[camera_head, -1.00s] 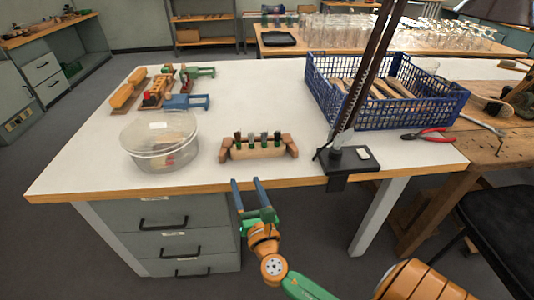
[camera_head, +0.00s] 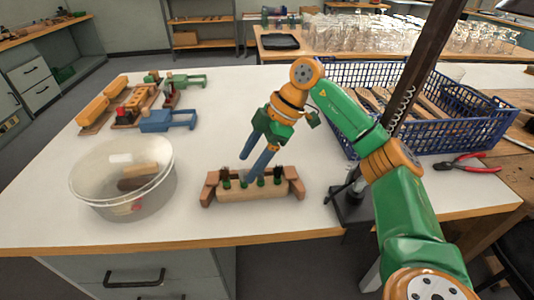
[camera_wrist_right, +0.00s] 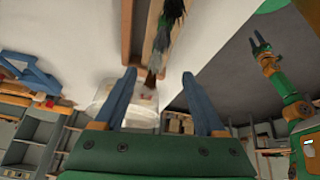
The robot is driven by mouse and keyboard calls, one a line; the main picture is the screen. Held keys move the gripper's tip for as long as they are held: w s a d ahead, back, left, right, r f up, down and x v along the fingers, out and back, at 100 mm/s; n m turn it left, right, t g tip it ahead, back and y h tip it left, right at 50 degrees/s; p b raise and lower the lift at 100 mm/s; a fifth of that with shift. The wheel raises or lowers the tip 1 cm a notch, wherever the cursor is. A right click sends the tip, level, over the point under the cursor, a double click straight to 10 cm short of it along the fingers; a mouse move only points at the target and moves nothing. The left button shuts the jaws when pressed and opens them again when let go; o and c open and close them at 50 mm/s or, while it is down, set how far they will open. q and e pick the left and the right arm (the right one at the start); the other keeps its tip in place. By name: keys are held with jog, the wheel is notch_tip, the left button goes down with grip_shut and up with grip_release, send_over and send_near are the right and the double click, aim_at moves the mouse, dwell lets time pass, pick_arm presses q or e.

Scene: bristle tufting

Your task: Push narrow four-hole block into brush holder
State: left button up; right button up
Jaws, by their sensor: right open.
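A pale wooden block (camera_head: 240,194) lies lengthwise on the white table between reddish-brown wooden end pieces (camera_head: 296,183). Several dark and green tufts stand along its top; its holes cannot be made out. I take this assembly for the block and brush holder, but cannot tell where one ends. My right gripper (camera_head: 251,167) is open, pointing down over the assembly's middle with blue fingertips close to the tufts; contact is unclear. In the right wrist view, wood and dark bristles (camera_wrist_right: 160,42) appear beyond its empty fingers. My left gripper (camera_wrist_right: 258,42) shows there too, fingers apart.
A clear round tub (camera_head: 125,185) with brown wooden pieces stands left of the assembly. A black clamp base with a post (camera_head: 352,205) stands to the right, before a blue basket (camera_head: 462,130). Red pliers (camera_head: 467,163) lie farther right. Blue and green clamps sit back left.

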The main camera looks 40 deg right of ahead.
aim_at(255, 184)
jog(key=shift+s+d+f+m+h+b, duration=0.2)
jog(key=shift+d+f+m, duration=0.1)
jog(key=shift+d, duration=0.2)
jog(key=shift+s+d+f+m+h+b, duration=0.1)
jog(key=shift+d+f+m+h, duration=0.15)
jog(key=shift+d, duration=0.25)
jog(key=shift+s+d+r+m+h, duration=0.1)
jog(key=shift+s+d+m+h, duration=0.05)
jog(key=shift+d+m+h, duration=0.15)
jog(key=shift+s+d+g, duration=0.1)
jog(key=shift+d+g, duration=0.1)
jog(key=shift+g, duration=0.1)
pick_arm(q)
jog(key=shift+w+a+f, duration=0.15)
jog(key=shift+f, duration=0.3)
jog(key=shift+w+a+f, duration=0.15)
jog(key=shift+f, duration=0.3)
pick_arm(e)
jog(key=shift+d, duration=0.15)
pick_arm(q)
jog(key=shift+f+b, duration=0.7)
pick_arm(e)
jog(key=shift+x, duration=3.5)
grip_shut()
pick_arm(q)
jog(key=shift+r, duration=0.1)
pick_arm(e)
jog(key=shift+r, duration=0.1)
